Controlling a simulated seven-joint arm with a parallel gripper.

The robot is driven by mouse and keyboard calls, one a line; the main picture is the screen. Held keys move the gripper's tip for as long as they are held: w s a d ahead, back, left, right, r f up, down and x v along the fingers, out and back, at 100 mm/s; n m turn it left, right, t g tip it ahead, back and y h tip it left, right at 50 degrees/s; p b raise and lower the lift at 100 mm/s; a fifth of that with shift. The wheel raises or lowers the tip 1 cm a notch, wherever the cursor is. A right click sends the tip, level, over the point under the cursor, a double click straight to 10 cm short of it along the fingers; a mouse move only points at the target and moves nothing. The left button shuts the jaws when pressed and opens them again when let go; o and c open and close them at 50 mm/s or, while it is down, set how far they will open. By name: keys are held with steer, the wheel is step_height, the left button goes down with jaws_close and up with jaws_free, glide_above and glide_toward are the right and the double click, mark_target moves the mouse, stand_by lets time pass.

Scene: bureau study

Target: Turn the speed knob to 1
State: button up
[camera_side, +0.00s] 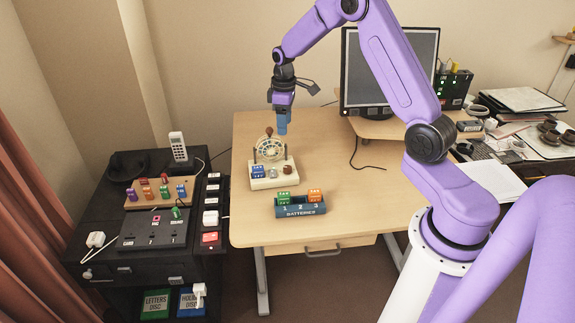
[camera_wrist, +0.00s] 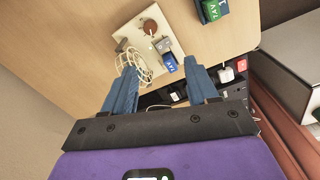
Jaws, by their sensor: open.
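A cream device (camera_side: 262,182) stands on the desk with a wire-cage wheel (camera_side: 268,150) at its back. On its front are a blue battery-like block (camera_side: 258,171), a small silver part (camera_side: 274,174) and a round brown knob (camera_side: 287,169). I cannot tell for sure which part is the speed knob, nor read any setting. The wrist view also shows the brown knob (camera_wrist: 150,27), silver part (camera_wrist: 164,45) and blue block (camera_wrist: 169,63). My gripper (camera_side: 282,128) is above and behind the device. In the wrist view its blue fingers (camera_wrist: 162,88) are apart and empty.
A blue battery tray (camera_side: 301,209) with green and orange blocks is in front of the device. A monitor (camera_side: 362,75) stands behind on the right. A black cabinet (camera_side: 100,235) with sockets and coloured pegs is at left. Right of the tray the desk is clear.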

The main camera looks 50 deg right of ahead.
steer(key=d+f, duration=0.1)
steer(key=d, duration=0.1)
glide_toward(287, 168)
step_height(287, 168, down, 9)
steer(key=shift+d+r, duration=0.15)
stand_by(0.4)
steer(key=c, duration=1.1)
